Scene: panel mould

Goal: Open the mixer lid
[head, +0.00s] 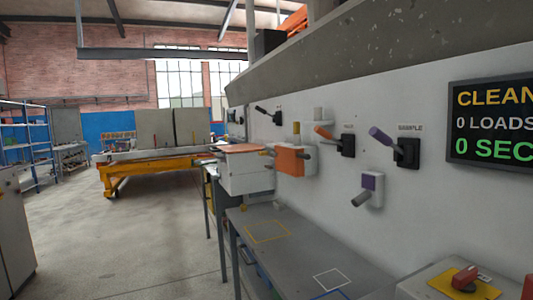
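No part clearly marked as the mixer lid shows. A flat orange-brown top (243,148) lies level on a white box (246,173) at the wall; I cannot tell whether it is the lid. On the white wall are a lever with an orange handle (324,132), a lever with a purple handle (381,137) under a label that seems to read "SAMPLE", and a dark lever (261,109) farther off. The label over the orange lever is too small to read. My gripper is not in view.
A grey bench (290,252) with coloured outlines runs below the wall. An orange block (290,160) and a purple-fronted block (371,185) stick out of the wall. A dark display (492,124) hangs right. A red switch (465,278) sits bottom right. The floor (150,240) left is clear.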

